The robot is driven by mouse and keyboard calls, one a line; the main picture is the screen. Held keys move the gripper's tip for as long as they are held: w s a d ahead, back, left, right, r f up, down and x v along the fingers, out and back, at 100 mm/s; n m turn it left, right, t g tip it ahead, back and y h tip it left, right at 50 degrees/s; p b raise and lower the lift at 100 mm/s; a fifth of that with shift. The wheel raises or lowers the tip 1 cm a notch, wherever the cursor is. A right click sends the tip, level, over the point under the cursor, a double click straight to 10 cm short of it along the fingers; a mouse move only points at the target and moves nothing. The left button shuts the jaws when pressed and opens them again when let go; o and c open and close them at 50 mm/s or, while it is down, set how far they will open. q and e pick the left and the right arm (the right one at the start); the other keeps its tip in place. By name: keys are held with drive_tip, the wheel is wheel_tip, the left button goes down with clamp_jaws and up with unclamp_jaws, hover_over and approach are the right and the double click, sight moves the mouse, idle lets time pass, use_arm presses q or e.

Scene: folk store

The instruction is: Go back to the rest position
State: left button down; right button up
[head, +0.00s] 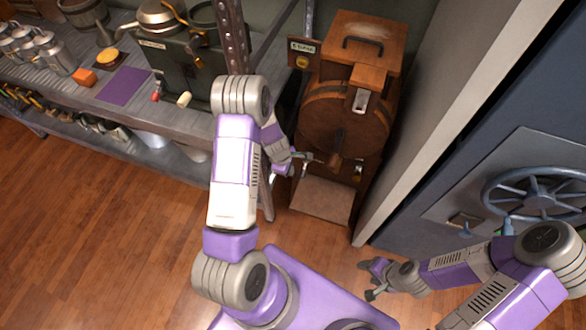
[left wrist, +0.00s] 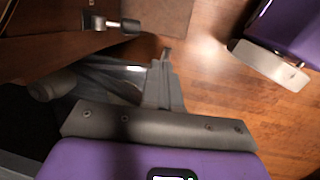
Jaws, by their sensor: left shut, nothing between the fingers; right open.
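My left gripper (head: 298,160) is shut and empty, in front of the lower part of the brown wooden barrel-like machine (head: 343,118). In the left wrist view its fingers (left wrist: 165,60) lie together with nothing between them. A small metal knob with a dark end (left wrist: 112,23) on a wooden face shows close by; I cannot tell whether the gripper touches the machine. My right gripper (head: 372,279) is open and empty, low over the floor in front of the blue door.
The blue door (head: 480,190) with a spoked wheel (head: 540,195) stands at the right. A grey shelf bench (head: 120,60) with metal mugs (head: 55,55), a purple mat (head: 123,86) and a dark green machine (head: 185,65) runs along the left. The wooden floor (head: 100,230) at left is clear.

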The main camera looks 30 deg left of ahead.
use_arm(q)
drive_tip(key=shift+s+r, duration=0.25)
drive_tip(key=shift+r, duration=0.2)
drive_tip(key=s+d+f+m+h, duration=0.1)
drive_tip(key=s+d+m, duration=0.6)
drive_tip(key=d, duration=0.3)
drive_tip(key=s+d+f+m+g+h, duration=0.1)
drive_tip(key=s+d+m, duration=0.7)
drive_tip(key=d+m, duration=0.2)
drive_tip(key=shift+s+d+f+m+h, duration=0.15)
drive_tip(key=shift+s+m+h, duration=0.15)
drive_tip(key=shift+h, duration=0.1)
